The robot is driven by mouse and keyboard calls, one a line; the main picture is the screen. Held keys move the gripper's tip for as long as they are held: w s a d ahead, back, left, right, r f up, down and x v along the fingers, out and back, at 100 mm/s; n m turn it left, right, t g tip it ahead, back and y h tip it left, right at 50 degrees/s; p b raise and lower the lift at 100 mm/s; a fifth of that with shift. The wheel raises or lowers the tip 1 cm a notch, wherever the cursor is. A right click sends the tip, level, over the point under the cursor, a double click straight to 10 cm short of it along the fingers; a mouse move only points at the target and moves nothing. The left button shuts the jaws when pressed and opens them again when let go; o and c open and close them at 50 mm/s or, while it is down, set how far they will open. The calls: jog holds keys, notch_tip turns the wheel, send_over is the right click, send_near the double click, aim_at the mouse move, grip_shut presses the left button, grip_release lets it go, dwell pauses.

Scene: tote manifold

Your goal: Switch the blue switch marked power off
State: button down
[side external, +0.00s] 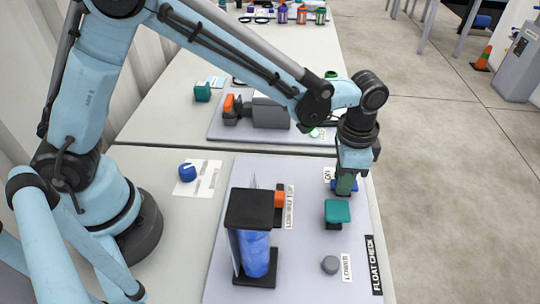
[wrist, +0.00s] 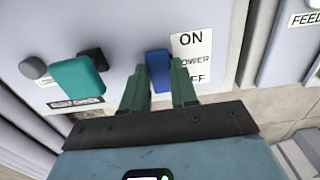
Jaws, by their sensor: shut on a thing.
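The blue switch (wrist: 158,75) stands out from the light grey panel (wrist: 105,25). A white label (wrist: 192,57) with ON, POWER and a partly hidden OFF sits just right of it in the wrist view. My gripper (wrist: 158,68) has its green fingers on either side of the switch and is shut on it. In the side view my gripper (side external: 345,188) points down at the far right part of the panel, and the switch there is mostly hidden behind the fingers.
A teal switch (side external: 337,211) and a grey knob (side external: 330,264) stand on the same panel near my gripper. A black-framed blue cylinder (side external: 255,255) rises to the left, with an orange part (side external: 279,199) behind it.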

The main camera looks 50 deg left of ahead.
jog(key=shift+w+d+g+y, duration=0.15)
jog(key=shift+g+y, duration=0.35)
jog(key=shift+w+d+g+y, duration=0.1)
jog(key=shift+w+g+y, duration=0.05)
jog(key=shift+g+y, duration=0.35)
jog(key=c, duration=0.9)
grip_release()
jog(key=shift+r, duration=0.15)
jog(key=v, duration=1.2)
